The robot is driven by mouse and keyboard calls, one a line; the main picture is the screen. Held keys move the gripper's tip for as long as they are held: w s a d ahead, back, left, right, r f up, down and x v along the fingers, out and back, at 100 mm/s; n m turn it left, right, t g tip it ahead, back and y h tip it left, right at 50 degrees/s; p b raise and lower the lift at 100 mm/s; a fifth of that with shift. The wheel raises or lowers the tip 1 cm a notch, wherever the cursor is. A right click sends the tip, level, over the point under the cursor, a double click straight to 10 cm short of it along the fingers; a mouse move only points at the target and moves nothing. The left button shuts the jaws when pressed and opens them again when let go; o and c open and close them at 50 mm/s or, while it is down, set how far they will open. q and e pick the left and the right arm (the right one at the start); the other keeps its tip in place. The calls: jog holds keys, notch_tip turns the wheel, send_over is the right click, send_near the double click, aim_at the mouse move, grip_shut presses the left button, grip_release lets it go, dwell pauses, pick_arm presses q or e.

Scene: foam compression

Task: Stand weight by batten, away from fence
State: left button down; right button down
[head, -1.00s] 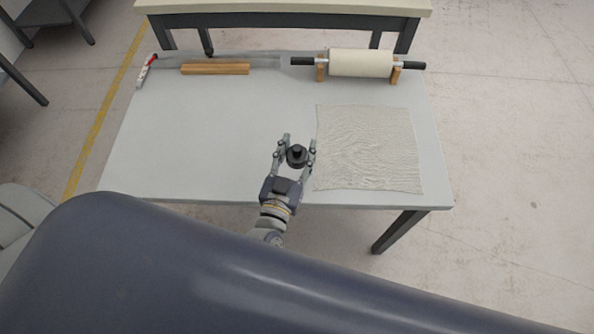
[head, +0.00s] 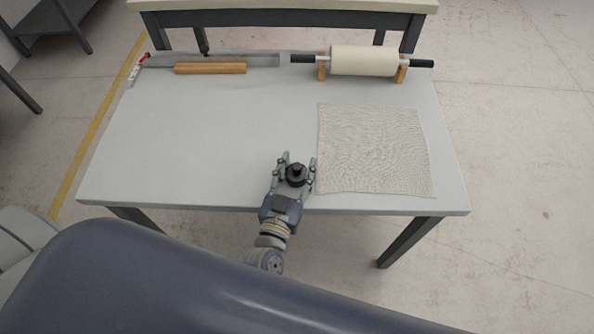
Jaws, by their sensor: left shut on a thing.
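The weight (head: 297,174) is a small black round piece with a knob on top. It sits upright between the fingers of my left gripper (head: 299,163), which is shut on it, left of the cloth and near the table's front edge. I cannot tell whether it touches the tabletop. The batten (head: 210,68) is a wooden bar lying near the back left of the table. The fence (head: 262,60) looks to be the grey strip along the back edge, just behind the batten. My right gripper is not in view.
A wrinkled beige cloth (head: 375,150) lies flat on the right of the table (head: 170,140). A roller (head: 363,61) with black handles rests on wooden stands at the back right. A small red and white item (head: 138,66) lies at the back left corner. The table's left and middle are clear.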

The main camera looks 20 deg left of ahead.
pick_arm(q)
jog(key=shift+r, duration=0.2)
jog(key=shift+f, duration=0.15)
jog(key=c, duration=0.9)
grip_release()
jog(key=shift+f, duration=0.1)
jog(key=shift+o, duration=0.2)
